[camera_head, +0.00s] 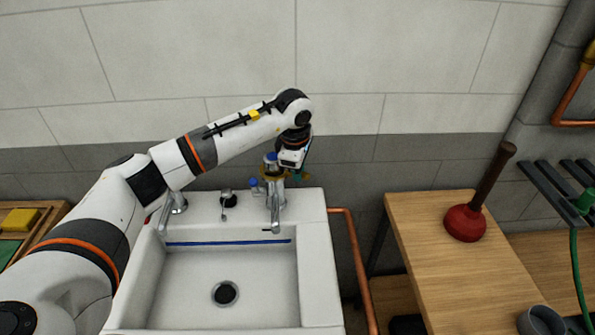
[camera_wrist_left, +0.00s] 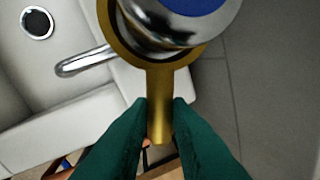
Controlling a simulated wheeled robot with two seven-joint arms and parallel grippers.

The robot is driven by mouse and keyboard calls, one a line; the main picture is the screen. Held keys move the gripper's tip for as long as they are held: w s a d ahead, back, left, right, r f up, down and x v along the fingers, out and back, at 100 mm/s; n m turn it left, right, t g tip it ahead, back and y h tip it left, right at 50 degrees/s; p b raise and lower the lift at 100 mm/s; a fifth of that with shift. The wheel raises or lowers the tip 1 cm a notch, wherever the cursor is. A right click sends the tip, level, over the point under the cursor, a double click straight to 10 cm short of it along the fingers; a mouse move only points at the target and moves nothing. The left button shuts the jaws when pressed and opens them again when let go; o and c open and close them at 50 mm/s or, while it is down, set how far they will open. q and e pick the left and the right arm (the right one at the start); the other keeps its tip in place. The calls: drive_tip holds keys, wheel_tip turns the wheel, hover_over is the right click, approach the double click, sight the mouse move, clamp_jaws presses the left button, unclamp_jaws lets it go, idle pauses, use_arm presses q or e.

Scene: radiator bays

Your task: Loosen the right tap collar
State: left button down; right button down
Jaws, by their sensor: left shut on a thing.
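The right tap (camera_head: 275,200) stands at the sink's back right, with chrome and a blue cap on top. In the left wrist view its chrome body and blue cap (camera_wrist_left: 195,4) fill the top. A brass ring with a straight handle (camera_wrist_left: 160,85) sits around the tap's chrome body. I cannot tell whether the ring is the collar itself or a spanner on it. My left gripper (camera_wrist_left: 159,112) has its green fingers shut on the handle's end. In the head view my left gripper (camera_head: 298,174) is just right of the tap, partly hidden by its wrist.
The white sink (camera_head: 332,270) has a left tap (camera_head: 174,207) and a dark drain. A copper pipe (camera_head: 358,265) runs down its right side. A wooden bench (camera_head: 425,255) with a red plunger (camera_head: 465,222) stands to the right. The tiled wall is close behind.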

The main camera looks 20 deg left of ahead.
use_arm(q)
drive_tip(key=shift+r, duration=0.1)
idle(0.4)
drive_tip(key=c, duration=1.3)
unclamp_jaws()
drive_tip(key=r+b, duration=0.1)
drive_tip(key=r, duration=0.3)
drive_tip(key=s+r, duration=0.1)
drive_tip(key=r, duration=0.2)
drive_tip(key=s+r+b, duration=0.1)
drive_tip(key=r, duration=0.3)
drive_tip(key=shift+s+d+r+b, duration=0.1)
drive_tip(key=shift+d+r+b, duration=0.05)
drive_tip(key=shift+r+b, duration=0.2)
